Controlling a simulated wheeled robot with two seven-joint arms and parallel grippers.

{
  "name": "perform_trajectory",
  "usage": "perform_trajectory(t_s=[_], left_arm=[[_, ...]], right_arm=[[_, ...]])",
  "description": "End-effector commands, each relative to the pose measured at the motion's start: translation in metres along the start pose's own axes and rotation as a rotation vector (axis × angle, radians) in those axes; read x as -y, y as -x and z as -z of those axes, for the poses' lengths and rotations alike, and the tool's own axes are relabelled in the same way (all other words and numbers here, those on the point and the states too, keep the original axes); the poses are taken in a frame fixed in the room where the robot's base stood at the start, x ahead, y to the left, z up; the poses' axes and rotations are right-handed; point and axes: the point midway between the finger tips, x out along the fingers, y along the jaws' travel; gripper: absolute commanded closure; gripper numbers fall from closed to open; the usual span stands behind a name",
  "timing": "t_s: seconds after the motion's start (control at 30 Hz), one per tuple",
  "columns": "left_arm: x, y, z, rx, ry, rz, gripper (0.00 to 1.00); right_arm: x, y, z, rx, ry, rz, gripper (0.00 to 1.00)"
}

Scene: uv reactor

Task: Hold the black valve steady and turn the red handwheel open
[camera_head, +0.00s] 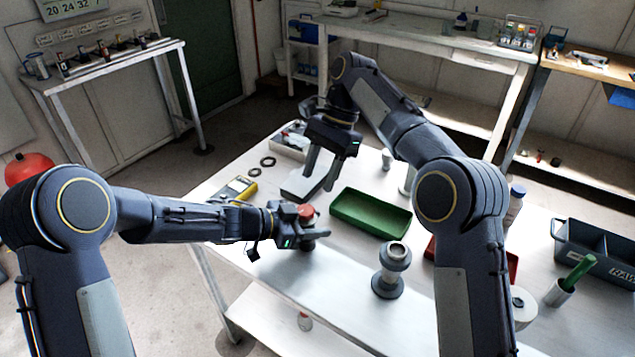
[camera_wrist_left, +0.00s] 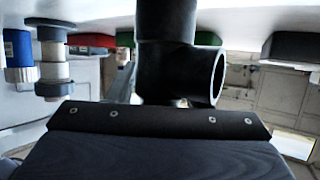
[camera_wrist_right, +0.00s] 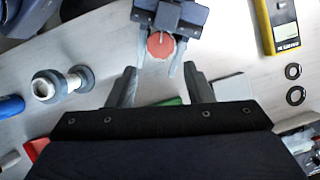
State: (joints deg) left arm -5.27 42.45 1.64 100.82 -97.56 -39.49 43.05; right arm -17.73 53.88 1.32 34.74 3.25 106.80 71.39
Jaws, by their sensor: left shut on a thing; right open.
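The black valve (camera_wrist_left: 168,35) fills the middle of the left wrist view, with an open round port on its right side. In the head view it is mostly hidden behind my left gripper (camera_head: 312,236), which is shut on it at the table's front left. The red handwheel (camera_head: 306,210) sits on top of the valve. In the right wrist view the handwheel (camera_wrist_right: 160,45) lies between the left gripper's fingers as seen from above. My right gripper (camera_head: 318,184) is open and empty, fingers pointing down, above and behind the handwheel. Its fingers (camera_wrist_right: 160,88) are apart from the wheel.
A green tray (camera_head: 345,216) lies right of the valve, and a grey flanged pipe piece (camera_head: 391,270) stands nearer the front. A yellow meter (camera_head: 240,189) and black rings (camera_head: 265,162) lie at the left. A dark crate (camera_head: 595,270) stands at the right. The table's front edge is close to the valve.

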Motion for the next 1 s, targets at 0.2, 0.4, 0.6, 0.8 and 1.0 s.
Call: perform_trajectory(t_s=[0.2,0.4,0.6,0.8,1.0], left_arm=[[0.001,0.0,-0.004,0.008,0.005,0.003,0.85],[0.001,0.0,-0.004,0.008,0.004,0.003,0.85],[0.001,0.0,-0.004,0.007,0.004,0.002,0.85],[0.0,0.0,-0.004,0.007,0.004,0.002,0.85],[0.0,0.0,-0.004,0.007,0.004,0.002,0.85]], right_arm=[[-0.026,-0.011,0.04,0.238,-0.122,0.147,0.53],[-0.057,-0.011,0.058,0.498,-0.303,0.358,0.53],[-0.081,-0.008,0.061,0.656,-0.466,0.503,0.53],[-0.09,-0.007,0.059,0.712,-0.54,0.558,0.53],[-0.076,-0.021,0.049,0.719,-0.546,0.559,0.53]])
